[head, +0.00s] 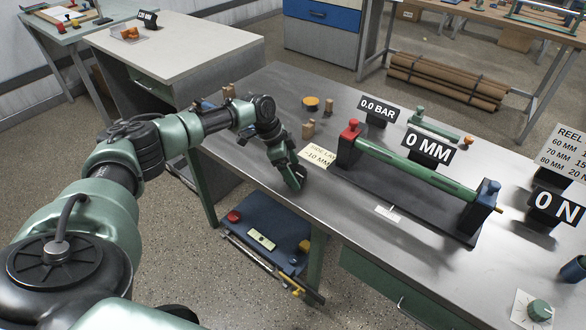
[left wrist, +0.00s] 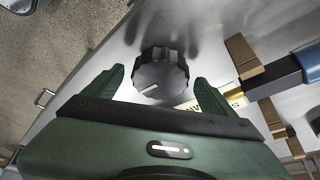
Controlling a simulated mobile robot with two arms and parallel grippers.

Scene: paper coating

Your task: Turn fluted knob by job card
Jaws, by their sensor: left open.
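A dark fluted knob (left wrist: 163,70) with a white line on it shows in the left wrist view. My left gripper (left wrist: 159,80) is open, with one green finger on each side of the knob; I cannot tell whether they touch it. In the head view my left gripper (head: 296,180) is low at the bench's near edge and hides the knob. A cream job card (head: 318,156) reading "SIDE LAY -10 MM" lies beside it, and its edge shows in the left wrist view (left wrist: 204,104). A display (head: 428,147) reads "0 MM". My right gripper is not in view.
A green roller (head: 420,174) between red and blue end blocks stands on a dark base. Displays read "0.0 BAR" (head: 378,108) and "0 N" (head: 557,207). A green knob (head: 539,310) is at lower right. Small wooden blocks (head: 308,129) stand behind the gripper.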

